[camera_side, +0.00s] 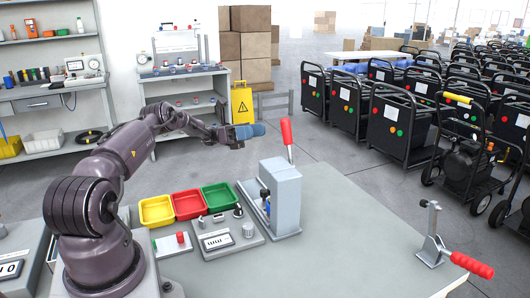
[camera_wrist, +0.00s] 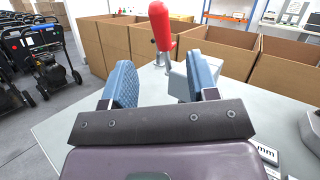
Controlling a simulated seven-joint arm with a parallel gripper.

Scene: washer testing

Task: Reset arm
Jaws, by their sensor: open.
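My arm reaches from the left over the grey work table (camera_side: 340,215) in the side view. My gripper (camera_side: 262,130) is raised above the table, with blue padded fingers, to the upper left of the grey test press. In the wrist view my gripper (camera_wrist: 155,85) is open, its two blue fingers apart with nothing between them. The grey press (camera_side: 284,195) stands upright on the table with a red-handled lever (camera_side: 287,135) pointing up. The red handle also shows in the wrist view (camera_wrist: 161,25), beyond the fingers.
Yellow (camera_side: 157,210), red (camera_side: 188,204) and green (camera_side: 218,197) bins stand left of the press, behind a meter box (camera_side: 217,242). A clamp with a red handle (camera_side: 470,264) sits at the table's right. Cardboard boxes (camera_wrist: 220,50) show beyond the table. The table between press and clamp is clear.

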